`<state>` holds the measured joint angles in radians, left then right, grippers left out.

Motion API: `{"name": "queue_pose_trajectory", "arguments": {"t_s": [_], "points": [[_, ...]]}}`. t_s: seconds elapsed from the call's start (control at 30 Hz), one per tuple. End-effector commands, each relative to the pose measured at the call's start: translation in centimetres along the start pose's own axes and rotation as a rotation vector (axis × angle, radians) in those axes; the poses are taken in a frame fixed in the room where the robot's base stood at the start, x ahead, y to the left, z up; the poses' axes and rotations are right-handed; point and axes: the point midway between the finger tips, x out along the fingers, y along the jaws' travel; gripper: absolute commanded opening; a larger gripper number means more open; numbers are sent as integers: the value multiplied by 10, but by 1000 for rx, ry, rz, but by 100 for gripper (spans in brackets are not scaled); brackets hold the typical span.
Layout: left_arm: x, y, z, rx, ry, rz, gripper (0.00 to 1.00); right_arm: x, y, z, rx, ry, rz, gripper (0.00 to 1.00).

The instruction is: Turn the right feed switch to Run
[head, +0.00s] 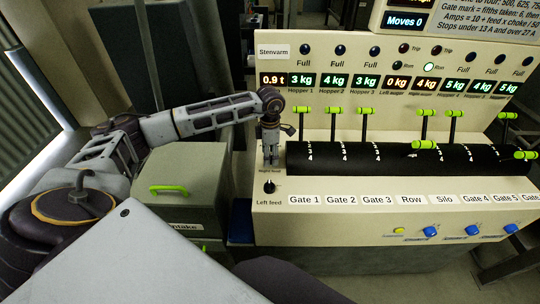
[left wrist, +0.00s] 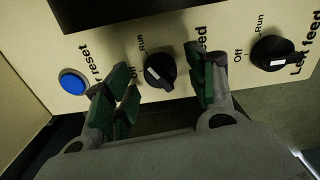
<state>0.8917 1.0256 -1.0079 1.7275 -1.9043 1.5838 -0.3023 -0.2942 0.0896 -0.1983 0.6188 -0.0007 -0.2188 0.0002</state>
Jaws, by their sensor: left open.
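The right feed switch is a black rotary knob (left wrist: 160,70) with a white mark, in the left wrist view. Off and Run labels are printed beside it, and its white mark lies on the side near Off. My left gripper (left wrist: 158,88) is open, with one green-padded finger on each side of this knob; I cannot tell whether they touch it. In the head view my left gripper (head: 270,158) points down at the panel and hides the right feed knob. The left feed knob (left wrist: 272,53) is beside the right finger; it also shows in the head view (head: 268,186). My right gripper is not in view.
A blue reset button (left wrist: 73,82) is just outside the left finger. Green-tipped gate levers (head: 333,110) and a black drum (head: 390,158) lie right of my gripper in the head view. A grey cabinet with a green handle (head: 169,190) stands left.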

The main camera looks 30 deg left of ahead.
Motion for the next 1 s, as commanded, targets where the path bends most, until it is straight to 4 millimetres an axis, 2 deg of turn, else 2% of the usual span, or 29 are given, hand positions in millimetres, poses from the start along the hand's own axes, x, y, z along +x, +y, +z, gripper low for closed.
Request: {"name": "queue_pose_trajectory", "arguments": {"t_s": [0.17, 0.7, 1.0], "points": [[-18, 1, 0, 0, -1, 2, 56, 0, 1, 1, 0, 0, 1, 43], [-94, 1, 0, 0, -2, 3, 56, 0, 2, 1, 0, -1, 2, 43], [-112, 0, 0, 1, -1, 1, 56, 0, 2, 1, 0, -1, 2, 43]]}}
